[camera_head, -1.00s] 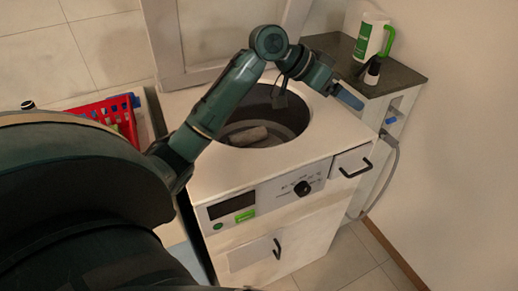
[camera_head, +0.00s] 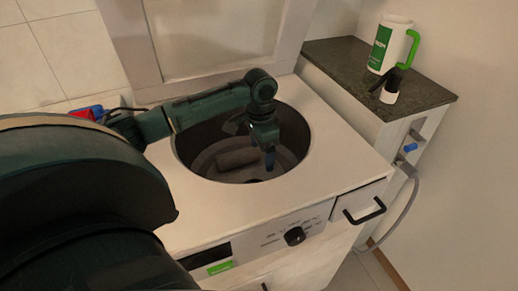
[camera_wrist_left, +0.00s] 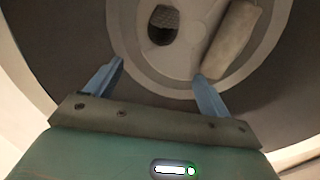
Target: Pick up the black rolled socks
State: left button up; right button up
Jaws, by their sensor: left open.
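The black rolled socks (camera_wrist_left: 163,25) show in the left wrist view as a small dark bundle on the pale drum floor, ahead of my fingers. I cannot make them out clearly in the head view, where my arm covers part of the drum. My left gripper (camera_head: 269,160) points down into the round drum opening of the washer. In the left wrist view its two blue fingers (camera_wrist_left: 159,71) are spread apart with nothing between them. The socks lie beyond the fingertips, apart from them. My right gripper is not in view.
A beige-grey roll (camera_head: 237,158) lies in the drum beside the socks; it also shows in the left wrist view (camera_wrist_left: 233,38). The drum rim (camera_head: 305,150) surrounds my gripper. A side counter holds a white and green jug (camera_head: 391,45) and a small bottle (camera_head: 390,90).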

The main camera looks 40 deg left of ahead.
pick_arm(q)
jog(key=f, duration=0.5)
jog(key=f+b, duration=0.1)
jog(key=f, duration=0.2)
jog(key=shift+s+a, duration=0.15)
jog(key=shift+s, duration=0.2)
notch_tip(320, 180, down, 6)
jog(key=shift+r, duration=0.15)
jog(key=shift+c, duration=0.5)
jog(key=c, duration=1)
jog(key=shift+w+r, duration=0.1)
